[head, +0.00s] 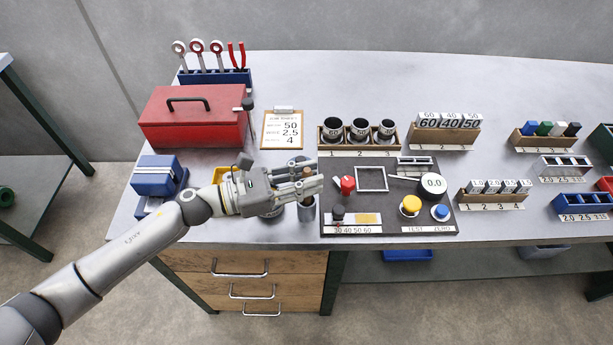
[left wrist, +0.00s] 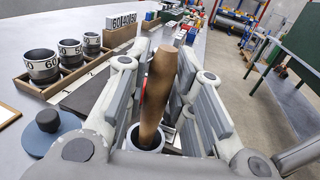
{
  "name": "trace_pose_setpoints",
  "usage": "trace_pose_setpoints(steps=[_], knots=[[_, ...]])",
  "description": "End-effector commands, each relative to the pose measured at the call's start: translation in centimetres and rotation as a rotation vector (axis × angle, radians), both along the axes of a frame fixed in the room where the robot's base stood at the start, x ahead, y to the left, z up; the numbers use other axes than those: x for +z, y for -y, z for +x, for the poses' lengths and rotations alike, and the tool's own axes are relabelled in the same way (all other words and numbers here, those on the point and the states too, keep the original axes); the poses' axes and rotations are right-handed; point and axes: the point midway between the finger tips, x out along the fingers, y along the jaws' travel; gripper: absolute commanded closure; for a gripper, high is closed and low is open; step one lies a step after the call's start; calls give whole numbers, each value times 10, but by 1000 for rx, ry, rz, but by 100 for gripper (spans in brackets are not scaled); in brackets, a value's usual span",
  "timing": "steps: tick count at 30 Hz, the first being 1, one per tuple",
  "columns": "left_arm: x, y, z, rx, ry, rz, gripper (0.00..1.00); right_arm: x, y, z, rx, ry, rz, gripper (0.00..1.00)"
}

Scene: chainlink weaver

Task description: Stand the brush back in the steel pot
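The brush shows as a brown wooden handle (left wrist: 160,85) in the left wrist view, nearly upright and slightly tilted. Its lower end is inside the steel pot (left wrist: 152,137); the bristles are hidden. In the head view the pot (head: 307,211) stands near the bench's front edge, partly covered by my gripper. My left gripper (head: 312,184) is above the pot, with its fingers on either side of the handle. In the left wrist view the gripper (left wrist: 166,75) is open, with gaps between the pads and the handle. My right gripper is not in view.
A dark board (head: 343,167) with knobs and a dial lies just right of the pot. A rack of steel cups (head: 327,147) stands behind it. A red toolbox (head: 163,141) and blue boxes (head: 155,185) are to the left.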

Motion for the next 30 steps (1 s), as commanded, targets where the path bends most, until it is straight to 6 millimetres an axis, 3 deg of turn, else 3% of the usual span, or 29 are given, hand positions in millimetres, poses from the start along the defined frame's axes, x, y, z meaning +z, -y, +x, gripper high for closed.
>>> trace_pose_setpoints(steps=[4,16,30], knots=[[0,0,0,0,0,0,57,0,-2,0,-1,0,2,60],[-1,-9,-3,1,-3,0,57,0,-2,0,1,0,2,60],[-2,-96,-29,1,-3,2,57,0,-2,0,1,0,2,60]])
